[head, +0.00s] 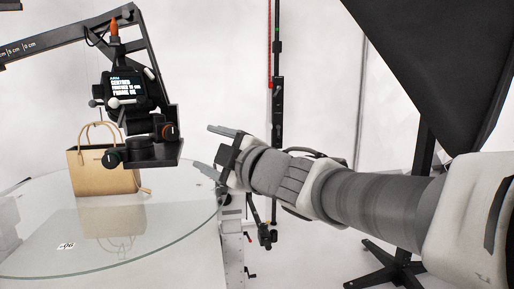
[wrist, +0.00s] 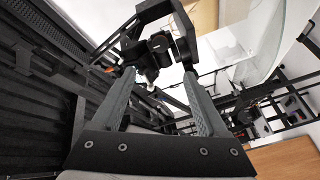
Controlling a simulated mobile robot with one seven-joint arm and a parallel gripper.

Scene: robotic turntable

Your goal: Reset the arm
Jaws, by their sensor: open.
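My arm reaches in from the right of the head view, with my gripper (head: 222,146) near the middle. In that picture it lies just right of the camera rig and beside the turntable's right edge. In the wrist view the two grey fingers of my gripper (wrist: 160,75) stand apart with nothing held between them. A dark rig part (wrist: 160,42) shows beyond the fingertips; I cannot tell how far off it is.
A tan handbag (head: 103,175) stands upright on the glass turntable (head: 180,240). A black camera rig (head: 140,150) on a boom hangs in front of it. A dark stand (head: 277,90) rises behind my arm, and a large black softbox (head: 435,60) fills the upper right.

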